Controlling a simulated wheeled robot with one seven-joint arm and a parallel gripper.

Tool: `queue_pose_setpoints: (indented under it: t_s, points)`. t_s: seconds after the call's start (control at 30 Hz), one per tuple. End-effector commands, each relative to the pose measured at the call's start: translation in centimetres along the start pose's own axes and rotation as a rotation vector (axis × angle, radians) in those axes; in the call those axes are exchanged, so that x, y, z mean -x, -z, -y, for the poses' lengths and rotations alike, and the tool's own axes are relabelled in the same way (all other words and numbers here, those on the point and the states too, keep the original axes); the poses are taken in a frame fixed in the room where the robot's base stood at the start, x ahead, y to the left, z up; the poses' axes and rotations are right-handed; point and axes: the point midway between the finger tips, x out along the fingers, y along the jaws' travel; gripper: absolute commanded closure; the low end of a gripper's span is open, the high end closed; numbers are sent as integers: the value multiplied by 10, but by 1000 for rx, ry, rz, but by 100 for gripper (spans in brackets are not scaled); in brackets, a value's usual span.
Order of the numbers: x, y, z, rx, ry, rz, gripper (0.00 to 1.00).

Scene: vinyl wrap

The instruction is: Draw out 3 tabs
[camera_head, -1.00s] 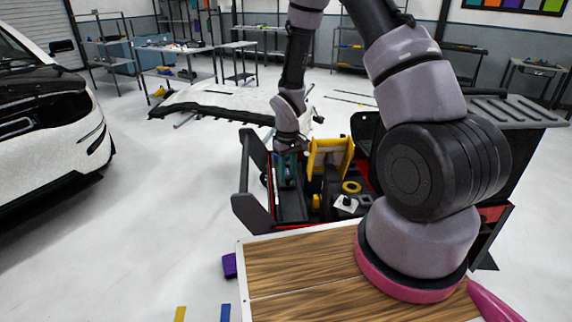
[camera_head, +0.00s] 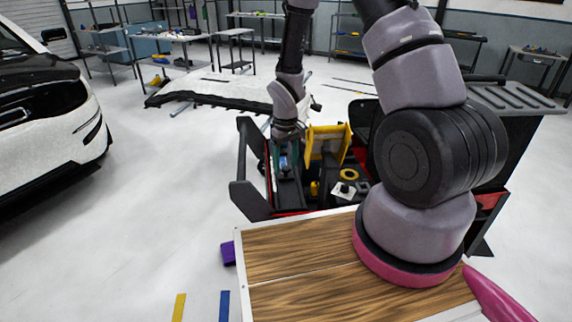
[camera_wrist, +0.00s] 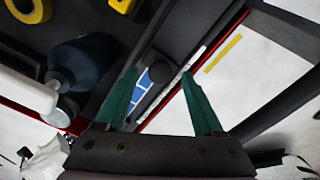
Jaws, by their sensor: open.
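My gripper (camera_head: 285,163) points down into the narrow left compartment of the tool cart (camera_head: 249,190). In the wrist view its green fingers (camera_wrist: 161,73) are spread apart with nothing clamped between them. A blue piece with pale lines (camera_wrist: 142,92) lies in the compartment between the fingers, beside a dark round knob; I cannot tell whether it is a tab. A yellow strip (camera_head: 179,307), a blue strip (camera_head: 224,306) and a purple piece (camera_head: 229,253) show at the lower left of the head view; I cannot tell whether these are the tabs.
A wood-topped surface (camera_head: 300,255) lies in front. A white car (camera_head: 50,110) stands left, with clear floor between.

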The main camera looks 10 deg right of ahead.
Motion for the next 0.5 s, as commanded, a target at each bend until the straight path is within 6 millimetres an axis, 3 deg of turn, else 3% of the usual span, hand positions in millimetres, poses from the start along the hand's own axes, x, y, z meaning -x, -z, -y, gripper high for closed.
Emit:
queue_pose_setpoints:
  t_s: [0.3, 0.5]
  points:
    - [64, 1, 0, -2, -1, -5, 31]
    - [91, 0, 0, 0, 0, -3, 31]
